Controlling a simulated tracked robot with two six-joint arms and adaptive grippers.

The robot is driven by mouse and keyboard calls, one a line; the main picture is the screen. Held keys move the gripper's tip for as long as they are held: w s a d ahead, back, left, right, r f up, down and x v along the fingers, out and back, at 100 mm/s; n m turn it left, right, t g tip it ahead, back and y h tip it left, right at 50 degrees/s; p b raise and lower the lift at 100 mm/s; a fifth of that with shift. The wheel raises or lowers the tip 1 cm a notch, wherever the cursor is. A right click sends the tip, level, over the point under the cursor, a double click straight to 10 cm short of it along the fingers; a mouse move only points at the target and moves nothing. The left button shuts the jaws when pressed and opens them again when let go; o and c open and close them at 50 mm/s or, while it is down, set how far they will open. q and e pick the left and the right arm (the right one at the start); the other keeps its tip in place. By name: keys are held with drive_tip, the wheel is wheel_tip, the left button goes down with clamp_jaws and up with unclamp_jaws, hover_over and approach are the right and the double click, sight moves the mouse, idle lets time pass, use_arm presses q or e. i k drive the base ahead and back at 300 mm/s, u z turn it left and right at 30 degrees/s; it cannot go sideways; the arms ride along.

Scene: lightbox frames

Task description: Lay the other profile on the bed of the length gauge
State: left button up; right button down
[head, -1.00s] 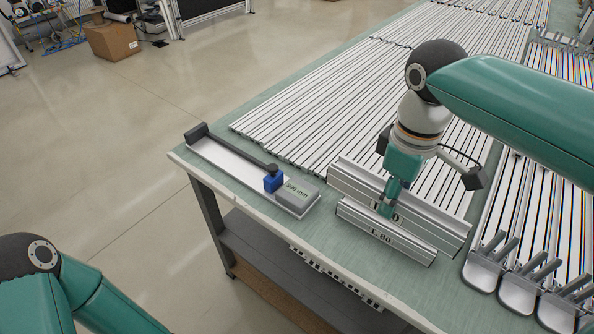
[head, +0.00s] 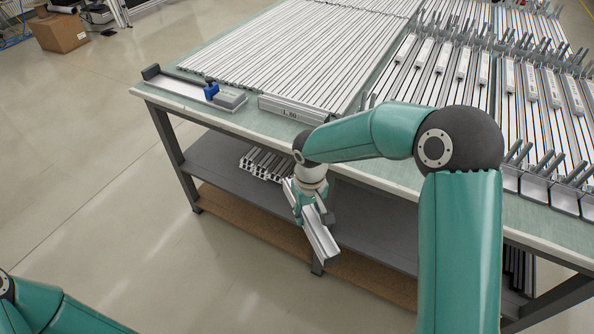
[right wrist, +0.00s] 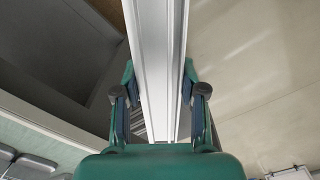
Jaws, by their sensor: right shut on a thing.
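My right gripper (head: 311,208) is shut on a long silver profile (head: 322,239), held tilted in front of the table, below its top edge. In the right wrist view the fingers (right wrist: 159,85) stand on both sides of this profile (right wrist: 153,45). A second silver profile (head: 272,105), with a dark marking on its face, lies on the table near the front edge. The length gauge (head: 187,84) lies to its left, with a pale bed, a blue slider (head: 211,91) and a grey block (head: 230,98). The bed looks empty. My left gripper is out of view.
The table (head: 390,176) holds rows of long profiles (head: 300,50) behind the gauge and racks with grey clamps (head: 525,160) at right. A lower shelf (head: 225,165) carries short profiles (head: 264,163). Floor at left is open; a cardboard box (head: 60,33) stands far off.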

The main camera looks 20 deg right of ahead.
sight(180, 85)
drive_tip(key=k, duration=1.15)
drive_tip(key=u, duration=0.8)
drive_tip(key=i, duration=2.5)
drive_tip(key=z, duration=0.6)
drive_tip(key=k, duration=0.7)
drive_tip(key=z, duration=0.25)
drive_tip(key=i, duration=0.65)
